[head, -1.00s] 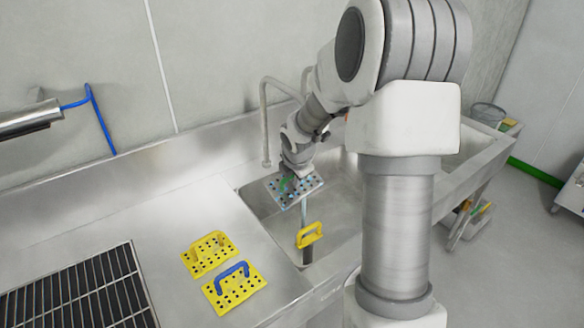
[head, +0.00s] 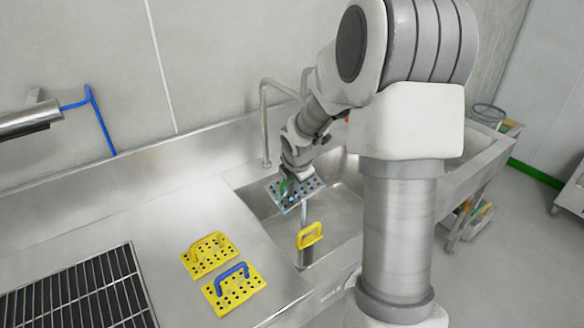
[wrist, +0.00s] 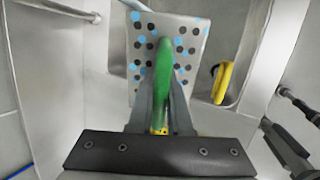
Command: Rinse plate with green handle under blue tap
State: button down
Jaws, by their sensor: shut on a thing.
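My gripper (wrist: 163,105) is shut on the green handle (wrist: 164,70) of a grey plate (wrist: 190,62). The plate has dark holes and several light blue spots. In the head view the plate (head: 309,187) is held, slightly tilted, over the left basin of the sink (head: 262,201). A thin vertical pale shape (head: 303,222) shows under it; I cannot tell if it is water or a post. A grey bent tap (head: 264,115) stands behind and to the left of the plate. No tap is clearly blue; parts behind my arm are hidden.
A yellow handle (head: 310,235) sits in the basin near its front. Two yellow perforated plates, one with a yellow handle (head: 207,254) and one with a blue handle (head: 234,290), lie on the left counter by a dark grate (head: 75,293). A blue pipe (head: 97,112) is on the wall.

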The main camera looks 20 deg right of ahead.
jog(key=shift+r, duration=0.1)
dwell(0.3)
jog(key=shift+s+a+r+p, duration=0.3)
jog(key=shift+s+r+p, duration=0.45)
jog(key=shift+s+r, duration=0.1)
jog(key=shift+s+a+r+p, duration=0.3)
jog(key=shift+s+r+p, duration=0.45)
jog(key=shift+s, duration=0.1)
jog(key=shift+s+a+r+p, duration=0.25)
jog(key=shift+s+r+p, duration=0.1)
jog(key=shift+s, duration=0.3)
